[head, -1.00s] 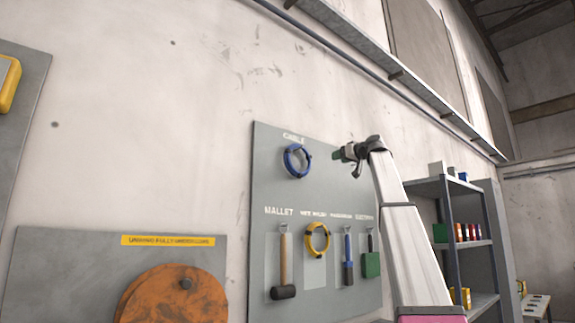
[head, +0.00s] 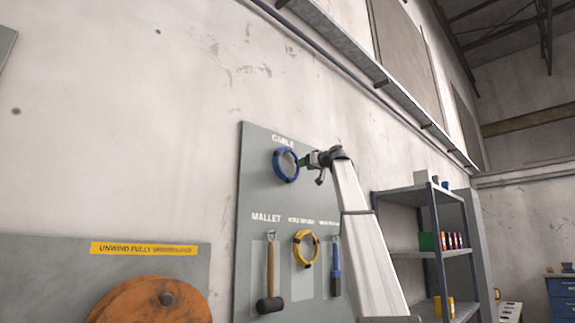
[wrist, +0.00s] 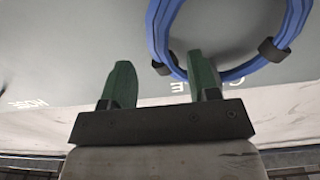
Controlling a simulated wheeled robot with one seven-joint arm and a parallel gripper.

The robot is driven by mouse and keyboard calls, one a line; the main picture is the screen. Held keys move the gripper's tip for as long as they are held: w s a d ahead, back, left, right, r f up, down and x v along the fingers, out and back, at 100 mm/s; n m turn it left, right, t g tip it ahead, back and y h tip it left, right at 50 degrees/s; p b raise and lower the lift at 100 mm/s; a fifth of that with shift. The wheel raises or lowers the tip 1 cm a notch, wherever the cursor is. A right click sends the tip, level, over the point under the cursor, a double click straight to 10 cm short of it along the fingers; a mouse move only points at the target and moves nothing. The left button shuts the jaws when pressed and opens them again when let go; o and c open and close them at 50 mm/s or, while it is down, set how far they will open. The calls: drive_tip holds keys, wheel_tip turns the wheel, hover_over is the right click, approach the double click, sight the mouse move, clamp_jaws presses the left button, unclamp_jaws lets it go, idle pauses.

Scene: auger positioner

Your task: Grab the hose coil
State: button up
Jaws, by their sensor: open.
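A blue coil (head: 286,165) with dark bands hangs on the grey tool board under a CABLE label. It also shows at the top right of the wrist view (wrist: 160,40). A yellow coil (head: 306,249) with dark bands hangs lower on the board, under a label too small to read. My gripper (head: 304,161) is open beside the right edge of the blue coil. In the wrist view its fingers (wrist: 160,66) straddle part of the blue ring; the right one overlaps the ring, the left one is outside it. I cannot tell whether they touch it. A HOSE label (wrist: 28,104) shows at left there.
A mallet (head: 270,274) and a blue-handled tool (head: 336,268) hang on the board (head: 255,190). A shelf rack (head: 436,250) stands to the right. An orange disc (head: 150,304) is at lower left. The wall above the board is clear up to a ledge.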

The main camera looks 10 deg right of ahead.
drive_tip(key=x, duration=0.5)
drive_tip(key=shift+r, duration=0.2)
drive_tip(key=shift+c, duration=0.3)
clamp_jaws()
